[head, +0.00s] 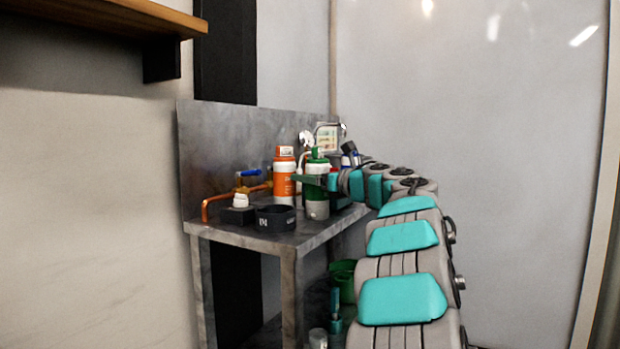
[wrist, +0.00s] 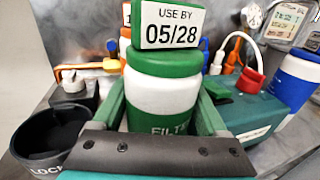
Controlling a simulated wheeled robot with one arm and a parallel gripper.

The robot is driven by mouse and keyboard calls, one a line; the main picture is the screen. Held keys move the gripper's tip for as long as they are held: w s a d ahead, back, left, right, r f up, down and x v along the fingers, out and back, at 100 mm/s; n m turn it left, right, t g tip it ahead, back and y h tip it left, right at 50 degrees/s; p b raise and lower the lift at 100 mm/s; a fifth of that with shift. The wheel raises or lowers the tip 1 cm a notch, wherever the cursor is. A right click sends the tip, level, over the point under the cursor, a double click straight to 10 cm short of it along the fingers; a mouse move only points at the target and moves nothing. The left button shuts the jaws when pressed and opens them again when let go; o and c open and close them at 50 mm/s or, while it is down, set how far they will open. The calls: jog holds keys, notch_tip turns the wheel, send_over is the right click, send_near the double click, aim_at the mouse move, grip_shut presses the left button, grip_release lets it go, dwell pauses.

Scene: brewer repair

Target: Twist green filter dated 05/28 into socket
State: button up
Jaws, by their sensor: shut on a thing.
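The green and white filter (wrist: 165,95) stands upright in the wrist view, with a white tag (wrist: 172,25) reading USE BY 05/28 on top. My gripper (wrist: 160,108) is shut on its body, one green finger on each side. In the head view the filter (head: 317,193) is at the right part of the bench, beside my gripper (head: 312,181). Its lower end is hidden in the wrist view, so I cannot tell if it touches the bench. A black ring marked LOCK (wrist: 45,130) is left of it, apart; it also shows in the head view (head: 276,219). I cannot clearly identify the socket.
An orange and white filter (head: 284,178) stands close behind the green one. A black block with a white fitting (head: 238,210) and copper pipe is at the bench's left. A wooden shelf (head: 100,22) hangs upper left.

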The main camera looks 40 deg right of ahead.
jog(key=shift+r, duration=0.2)
jog(key=shift+r+p, duration=1.75)
jog(key=shift+r, duration=0.6)
